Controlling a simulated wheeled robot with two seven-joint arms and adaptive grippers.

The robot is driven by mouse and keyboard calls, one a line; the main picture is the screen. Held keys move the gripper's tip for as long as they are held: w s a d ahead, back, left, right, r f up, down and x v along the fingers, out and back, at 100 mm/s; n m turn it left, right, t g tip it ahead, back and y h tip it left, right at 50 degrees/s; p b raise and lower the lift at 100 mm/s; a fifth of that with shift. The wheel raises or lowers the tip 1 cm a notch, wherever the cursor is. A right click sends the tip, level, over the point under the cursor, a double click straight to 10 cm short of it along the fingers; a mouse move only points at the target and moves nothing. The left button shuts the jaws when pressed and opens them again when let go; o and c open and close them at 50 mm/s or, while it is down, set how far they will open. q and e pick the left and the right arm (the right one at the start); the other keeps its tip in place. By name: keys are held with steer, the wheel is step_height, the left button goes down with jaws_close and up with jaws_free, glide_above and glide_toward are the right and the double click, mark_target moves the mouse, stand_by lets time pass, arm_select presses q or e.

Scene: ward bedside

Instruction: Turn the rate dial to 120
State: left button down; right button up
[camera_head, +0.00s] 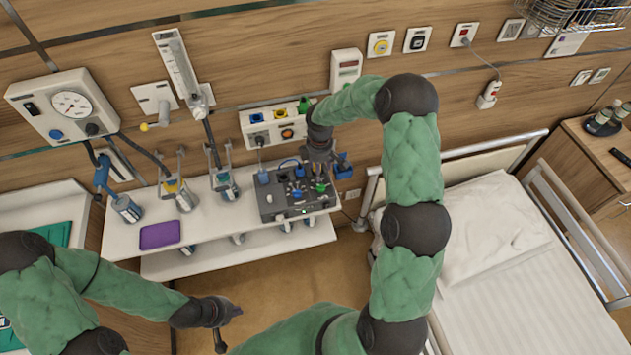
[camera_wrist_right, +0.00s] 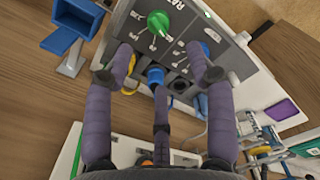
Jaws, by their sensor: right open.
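A dark grey control box (camera_head: 285,208) with several knobs stands on the white shelf by the wall. Its green knob (camera_head: 321,187) shows at the right of the panel, and up close in the right wrist view (camera_wrist_right: 158,22). My left gripper (camera_head: 228,326) is open and empty at the lower left, away from the box.
A purple pad (camera_head: 160,234) lies on the white shelf (camera_head: 205,226), with several jars left of the box. A wall unit (camera_head: 270,128) is behind it. The bed (camera_head: 520,300) is on the right. Brown floor shows below the shelf.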

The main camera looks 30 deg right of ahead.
mark_target(319, 185)
step_height(319, 185, down, 10)
stand_by(0.5)
steer(key=c, duration=1.1)
